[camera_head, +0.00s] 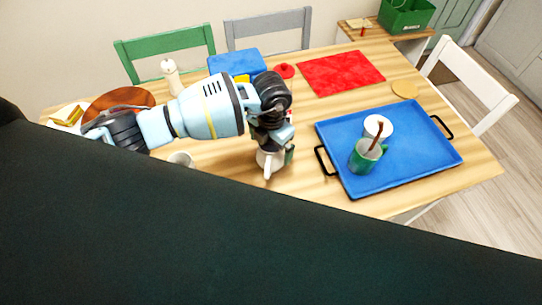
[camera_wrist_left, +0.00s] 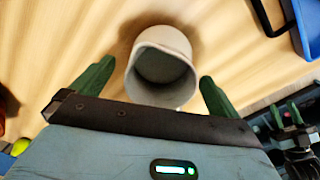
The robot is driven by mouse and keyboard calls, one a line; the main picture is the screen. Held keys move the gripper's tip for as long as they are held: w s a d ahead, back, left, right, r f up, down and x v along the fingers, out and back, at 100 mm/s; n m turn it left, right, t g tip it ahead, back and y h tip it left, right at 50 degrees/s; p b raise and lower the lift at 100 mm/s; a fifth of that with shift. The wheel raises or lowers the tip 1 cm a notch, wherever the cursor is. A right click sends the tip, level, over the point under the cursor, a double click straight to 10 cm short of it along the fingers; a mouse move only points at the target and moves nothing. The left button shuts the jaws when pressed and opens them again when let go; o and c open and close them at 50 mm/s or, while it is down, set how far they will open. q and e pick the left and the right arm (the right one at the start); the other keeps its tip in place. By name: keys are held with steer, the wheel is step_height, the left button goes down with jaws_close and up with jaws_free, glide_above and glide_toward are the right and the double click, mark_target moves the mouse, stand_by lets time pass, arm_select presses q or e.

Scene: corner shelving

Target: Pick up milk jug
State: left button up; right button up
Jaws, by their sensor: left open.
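The milk jug (camera_head: 268,164) is a small white jug standing on the wooden table, partly hidden by my left gripper in the head view. In the left wrist view the jug (camera_wrist_left: 160,62) is seen from above, with its open mouth towards the camera. My left gripper (camera_head: 275,148) is open over the jug. In the left wrist view its green fingers (camera_wrist_left: 157,78) are on either side of the jug, with gaps and no visible grip. My right gripper (camera_wrist_left: 285,114) seems to show small at the right edge of the left wrist view; its opening is unclear.
A blue tray (camera_head: 420,165) with a green mug (camera_head: 364,157) and a white cup (camera_head: 378,122) stands right of the jug. A whitish cup (camera_head: 181,159) stands to the left. A red cloth (camera_head: 341,73) lies behind. Chairs surround the table.

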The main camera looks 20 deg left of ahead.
arm_select(q)
steer(key=shift+f, duration=1.25)
steer(key=shift+w, duration=0.1)
steer(key=c, duration=1.3)
